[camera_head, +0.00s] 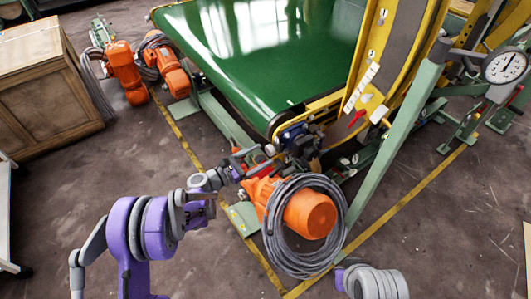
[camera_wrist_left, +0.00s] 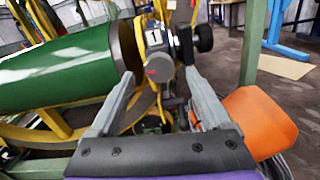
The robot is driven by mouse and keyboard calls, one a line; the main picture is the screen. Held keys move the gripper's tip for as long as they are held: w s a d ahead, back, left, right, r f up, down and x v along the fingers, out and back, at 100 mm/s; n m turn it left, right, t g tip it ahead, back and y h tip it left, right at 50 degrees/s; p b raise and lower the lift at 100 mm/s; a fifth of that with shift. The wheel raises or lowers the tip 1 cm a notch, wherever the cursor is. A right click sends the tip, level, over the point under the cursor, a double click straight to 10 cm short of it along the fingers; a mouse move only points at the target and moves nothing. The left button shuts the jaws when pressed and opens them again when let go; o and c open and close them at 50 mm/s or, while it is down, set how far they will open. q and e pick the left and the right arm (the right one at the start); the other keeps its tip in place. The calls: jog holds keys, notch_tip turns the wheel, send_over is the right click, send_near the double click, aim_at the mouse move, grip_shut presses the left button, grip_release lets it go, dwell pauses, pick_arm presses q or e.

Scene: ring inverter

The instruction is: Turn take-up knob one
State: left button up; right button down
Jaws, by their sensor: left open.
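The take-up unit is a grey housing (camera_wrist_left: 165,52) at the end of the green belt roller, with a white plate that seems to read "1". A black knob (camera_wrist_left: 203,38) sticks out on its right side, which I take to be take-up knob one. In the head view the unit (camera_head: 291,135) is small and partly cluttered, and I cannot pick out the knob. My left gripper (camera_head: 257,161) is open and empty in front of the unit. Its fingers (camera_wrist_left: 158,76) frame the housing's lower part, with the knob above the right fingertip. Contact is not visible.
An orange motor (camera_head: 310,213) wrapped in grey cable stands just below and right of my left gripper. The green conveyor belt (camera_head: 250,45) lies behind. A green post (camera_head: 395,135) and dial gauge (camera_head: 506,66) stand right.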

aim_at(272, 149)
pick_arm(q)
jog(key=shift+x, duration=1.35)
grip_shut()
